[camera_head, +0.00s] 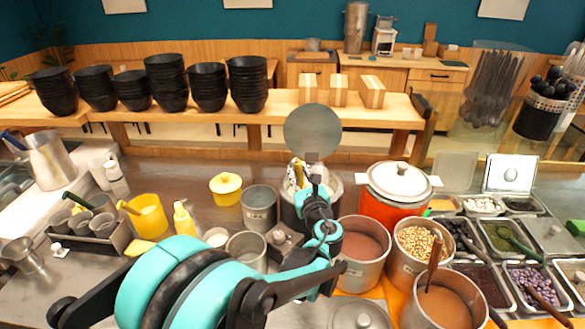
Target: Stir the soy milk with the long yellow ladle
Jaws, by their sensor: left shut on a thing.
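My left gripper (314,184) is at the end of the teal arm in the middle, over an open metal pot (334,181). A yellow part (297,174), perhaps the yellow ladle, shows just left of the gripper at the pot. The gripper and arm hide much of this pot, so I cannot tell whether soy milk is inside. My right gripper is not in view.
A white-lidded orange pot (376,204) stands to the right. Pots of brown liquid (363,243) and beans (421,242) are in front, with topping trays (512,231) farther right. Stacked black bowls (166,82) line the back shelf.

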